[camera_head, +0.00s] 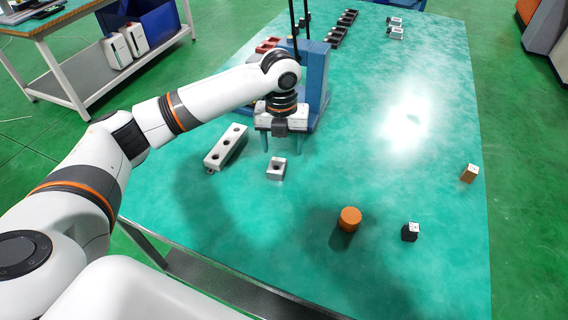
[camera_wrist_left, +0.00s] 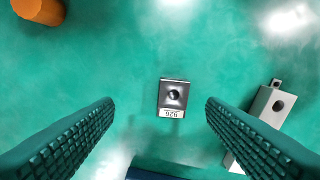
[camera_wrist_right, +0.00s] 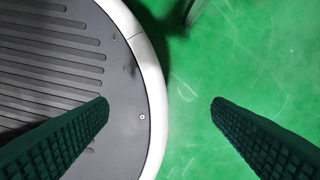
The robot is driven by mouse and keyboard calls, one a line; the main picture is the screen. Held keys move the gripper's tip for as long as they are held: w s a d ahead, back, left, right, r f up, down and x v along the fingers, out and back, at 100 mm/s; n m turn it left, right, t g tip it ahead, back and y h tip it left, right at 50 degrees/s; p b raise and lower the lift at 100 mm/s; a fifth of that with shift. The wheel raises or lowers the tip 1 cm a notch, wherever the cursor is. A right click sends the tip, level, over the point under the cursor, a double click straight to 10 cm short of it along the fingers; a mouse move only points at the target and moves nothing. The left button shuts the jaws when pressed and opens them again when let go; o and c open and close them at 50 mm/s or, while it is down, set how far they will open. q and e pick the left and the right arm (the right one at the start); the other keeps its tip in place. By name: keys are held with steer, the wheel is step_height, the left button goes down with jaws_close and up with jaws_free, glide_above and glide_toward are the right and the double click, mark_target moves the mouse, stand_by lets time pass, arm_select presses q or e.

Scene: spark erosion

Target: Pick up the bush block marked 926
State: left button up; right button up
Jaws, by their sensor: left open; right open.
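The bush block marked 926 (camera_wrist_left: 172,97) is a small metal block with a round dark hole and a white label along one edge. In the head view the block (camera_head: 277,168) lies on the green table (camera_head: 390,150), just in front of my left gripper. My left gripper (camera_head: 283,150) points down over the table, open and empty. In the left wrist view the block lies below and between the two spread fingers (camera_wrist_left: 158,112), apart from both.
A long pale block with holes (camera_head: 226,147) lies left of the bush block. A blue machine stand (camera_head: 317,75) rises behind my left gripper. An orange cylinder (camera_head: 349,219), a black block (camera_head: 410,232) and an orange-brown block (camera_head: 469,173) stand to the right. The table's middle right is clear.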

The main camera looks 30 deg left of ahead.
arm_select(q)
steer(key=w+a+r, duration=0.1)
steer(key=a, duration=0.1)
steer(key=m, duration=0.1)
glide_above(277, 165)
step_height(277, 165, down, 4)
steer(key=shift+s+d+f, duration=0.1)
steer(key=shift+f, duration=0.1)
step_height(277, 165, down, 6)
steer(key=shift+f, duration=0.25)
arm_select(e)
steer(key=shift+s+d, duration=0.15)
steer(key=shift+d, duration=0.1)
arm_select(q)
steer(key=shift+r, duration=0.1)
jaws_close()
arm_select(e)
steer(key=shift+a, duration=0.1)
